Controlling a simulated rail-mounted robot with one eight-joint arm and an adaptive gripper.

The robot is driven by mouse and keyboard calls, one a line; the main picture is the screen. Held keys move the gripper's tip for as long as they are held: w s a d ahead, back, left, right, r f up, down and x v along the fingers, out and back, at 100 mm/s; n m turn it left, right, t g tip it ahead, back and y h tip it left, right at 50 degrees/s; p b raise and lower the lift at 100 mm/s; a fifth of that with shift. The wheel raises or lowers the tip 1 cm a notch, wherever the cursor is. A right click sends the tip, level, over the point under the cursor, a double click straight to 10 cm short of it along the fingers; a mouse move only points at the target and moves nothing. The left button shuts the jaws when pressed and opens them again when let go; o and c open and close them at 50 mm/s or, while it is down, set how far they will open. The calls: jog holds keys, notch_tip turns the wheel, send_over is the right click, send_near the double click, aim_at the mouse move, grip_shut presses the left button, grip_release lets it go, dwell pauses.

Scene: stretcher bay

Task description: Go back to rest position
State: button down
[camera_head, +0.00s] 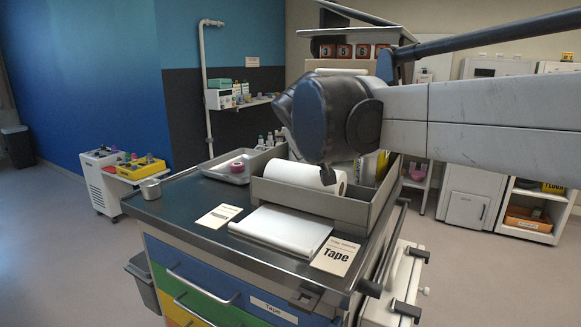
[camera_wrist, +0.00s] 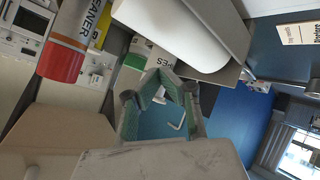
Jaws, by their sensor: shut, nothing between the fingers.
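My arm reaches in from the right in the head view, and its dark end hangs over the cart top. My gripper shows in the wrist view (camera_wrist: 166,82) with its teal-grey fingers together and nothing between them. In the head view the fingers are mostly hidden by my wrist. The cart (camera_head: 178,203) has a dark top and coloured drawers. A grey open box (camera_head: 330,203) on it holds a white paper roll (camera_head: 300,174), which also shows near the fingers in the wrist view (camera_wrist: 185,32).
On the cart are a metal cup (camera_head: 151,189), a metal tray (camera_head: 215,171) with a pink roll, a white pad (camera_head: 283,230) and a Tape card (camera_head: 337,256). A red-ended cleaner container (camera_wrist: 62,62) is at the wrist view's upper left. Open floor lies to the left.

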jog(key=s+d+f+m+g+p, duration=0.1)
jog(key=s+d+f+m, duration=0.1)
jog(key=s+d+f, duration=0.35)
jog(key=s+d+f+m+g+p, duration=0.1)
jog(key=s+d+f, duration=0.2)
jog(key=s+d, duration=0.5)
jog(key=s+f+m+g, duration=0.1)
jog(key=s+f, duration=0.4)
jog(key=s, duration=0.3)
jog(key=s+d+f+m+g+y+p, duration=0.1)
jog(key=s+f, duration=0.4)
jog(key=s, duration=0.3)
jog(key=shift+s+d+f, duration=0.2)
jog(key=shift+s+f, duration=0.05)
